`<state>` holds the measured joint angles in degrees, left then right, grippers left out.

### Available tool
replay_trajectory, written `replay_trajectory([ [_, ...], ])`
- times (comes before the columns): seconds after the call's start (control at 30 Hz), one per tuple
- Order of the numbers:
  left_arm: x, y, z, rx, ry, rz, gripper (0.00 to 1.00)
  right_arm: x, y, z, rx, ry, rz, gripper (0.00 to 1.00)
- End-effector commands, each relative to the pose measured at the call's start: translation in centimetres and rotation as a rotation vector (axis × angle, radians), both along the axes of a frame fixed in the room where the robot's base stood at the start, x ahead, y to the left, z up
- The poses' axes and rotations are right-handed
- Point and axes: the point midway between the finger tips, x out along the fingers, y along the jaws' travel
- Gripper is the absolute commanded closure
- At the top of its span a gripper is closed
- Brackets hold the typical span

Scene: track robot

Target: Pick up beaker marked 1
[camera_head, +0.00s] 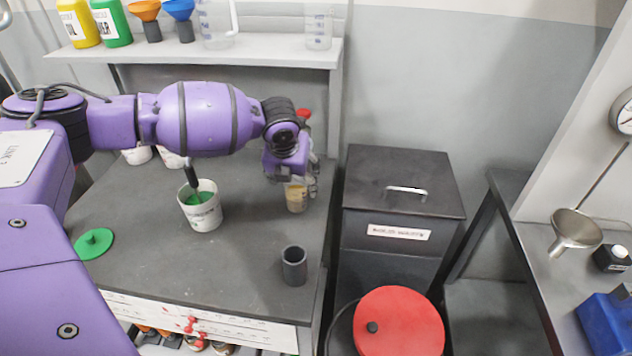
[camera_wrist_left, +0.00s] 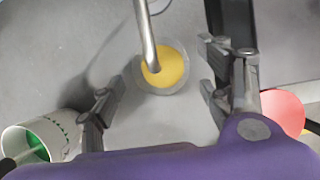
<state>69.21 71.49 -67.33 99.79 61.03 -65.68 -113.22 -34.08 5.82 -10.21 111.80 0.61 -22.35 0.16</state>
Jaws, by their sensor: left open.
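A small clear beaker (camera_head: 296,199) with yellow contents stands upright on the dark bench top, below my left gripper (camera_head: 301,182). In the left wrist view the beaker (camera_wrist_left: 170,86) lies between and beyond the spread fingers of the gripper (camera_wrist_left: 162,80). The gripper is open, and I see no finger closed on the beaker. A metal rod (camera_wrist_left: 147,38) crosses over the beaker's top in that view. I cannot read a number 1 on it. Its upper part is hidden by the gripper in the head view. My right gripper is out of view.
A white bucket (camera_head: 204,216) with green contents stands left of the beaker. A dark grey cup (camera_head: 294,266) is nearer the front edge, a green lid (camera_head: 94,244) far left. Two clear beakers stand on the shelf (camera_head: 290,53). A dark bin (camera_head: 405,185) stands right of the bench.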

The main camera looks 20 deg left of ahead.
Motion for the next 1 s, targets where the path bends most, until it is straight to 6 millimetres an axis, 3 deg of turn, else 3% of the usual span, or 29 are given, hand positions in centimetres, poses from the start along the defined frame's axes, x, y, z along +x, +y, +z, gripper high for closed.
replay_trajectory([
  [0.3, 1.4, 0.3, -4.2, 0.000, 0.002, 0.002, 0.29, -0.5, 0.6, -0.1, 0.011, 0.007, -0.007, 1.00],
  [0.57, 1.5, 0.4, -4.5, -0.001, 0.000, 0.002, 0.29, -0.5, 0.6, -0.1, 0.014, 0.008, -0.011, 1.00],
  [1.0, 1.5, 0.4, -4.4, -0.001, 0.000, 0.003, 0.82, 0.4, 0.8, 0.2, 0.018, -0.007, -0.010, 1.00],
])
